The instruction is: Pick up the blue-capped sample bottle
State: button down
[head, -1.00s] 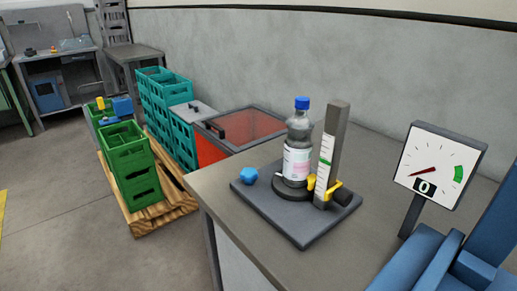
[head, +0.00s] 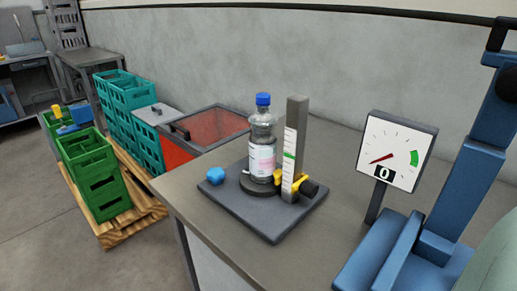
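The blue-capped sample bottle (head: 262,140) is clear with a white and pink label. It stands upright on a round dark base (head: 258,187) on a dark square plate (head: 275,222). A grey post (head: 297,150) with a white scale stands close to its right, with a yellow clamp-like part (head: 291,181) low beside the bottle. The lower back of the bottle is hidden. My gripper is not in view.
A loose blue faceted knob (head: 216,175) lies at the plate's left corner. A dial gauge (head: 398,150) reading 0 stands right on the table (head: 190,190). A blue machine (head: 455,190) fills the right edge. Green crates (head: 92,172) stand on a pallet at left.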

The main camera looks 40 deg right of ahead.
aim_at(263, 140)
jog(key=i+j, duration=0.3)
jog(key=j, duration=0.15)
jog(key=i+j, duration=0.35)
jog(key=i+j+z, duration=0.15)
jog(key=j+z, duration=0.15)
jog(key=z, duration=0.2)
jog(key=i+j+z, duration=0.1)
jog(key=j+z, duration=0.25)
jog(key=z, duration=2.35)
